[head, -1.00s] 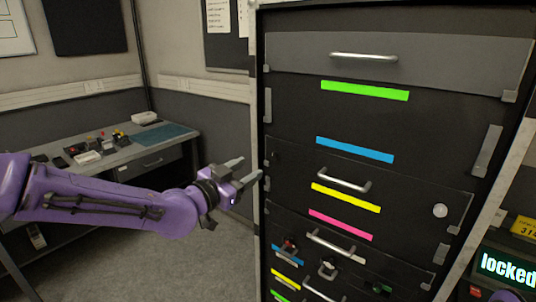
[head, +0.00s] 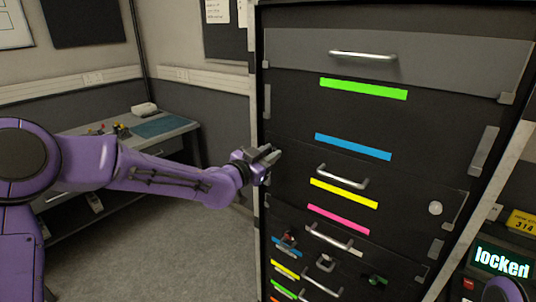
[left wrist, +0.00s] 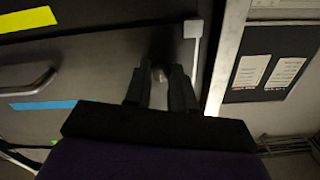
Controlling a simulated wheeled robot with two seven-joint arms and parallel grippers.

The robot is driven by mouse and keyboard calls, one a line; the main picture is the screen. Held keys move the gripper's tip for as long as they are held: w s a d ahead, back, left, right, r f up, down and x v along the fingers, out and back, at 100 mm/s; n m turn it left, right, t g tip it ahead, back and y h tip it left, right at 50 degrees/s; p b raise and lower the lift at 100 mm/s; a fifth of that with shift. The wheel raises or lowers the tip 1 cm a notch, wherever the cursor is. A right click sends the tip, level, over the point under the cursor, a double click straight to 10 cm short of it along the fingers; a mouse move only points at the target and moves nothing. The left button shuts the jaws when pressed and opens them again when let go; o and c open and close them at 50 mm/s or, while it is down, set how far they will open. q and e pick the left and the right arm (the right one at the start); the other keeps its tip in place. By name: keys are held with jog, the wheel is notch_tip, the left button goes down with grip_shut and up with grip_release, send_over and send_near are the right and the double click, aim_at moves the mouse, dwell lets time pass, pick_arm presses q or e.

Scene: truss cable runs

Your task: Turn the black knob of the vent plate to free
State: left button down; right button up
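The vent plate looks to be the dark panel (head: 400,190) with a silver handle, on the front of the tall black rack. Its black knob is at the panel's left edge, and my left gripper (head: 273,155) covers it in the head view. In the left wrist view, the two fingers of my left gripper (left wrist: 160,88) stand apart, pointing at the panel. A small dim shape (left wrist: 159,73) shows between their tips, probably the knob; contact cannot be told.
The rack has more silver handles (head: 362,55) and coloured strips above and below. A round light button (head: 436,208) sits at the panel's right. A display (head: 502,263) at far right reads "locked". A workbench (head: 160,128) stands behind on the left.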

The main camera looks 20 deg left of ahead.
pick_arm(q)
jog(key=shift+n, duration=0.3)
jog(key=shift+a+f+n+b, duration=0.1)
jog(key=shift+n+b, duration=0.6)
jog(key=shift+n, duration=3.6)
jog(key=shift+f+n+b, duration=0.1)
jog(key=shift+n+b, duration=0.55)
jog(key=shift+n, duration=3.65)
jog(key=c, duration=0.9)
grip_release()
jog(key=shift+r, duration=0.1)
jog(key=shift+c, duration=0.2)
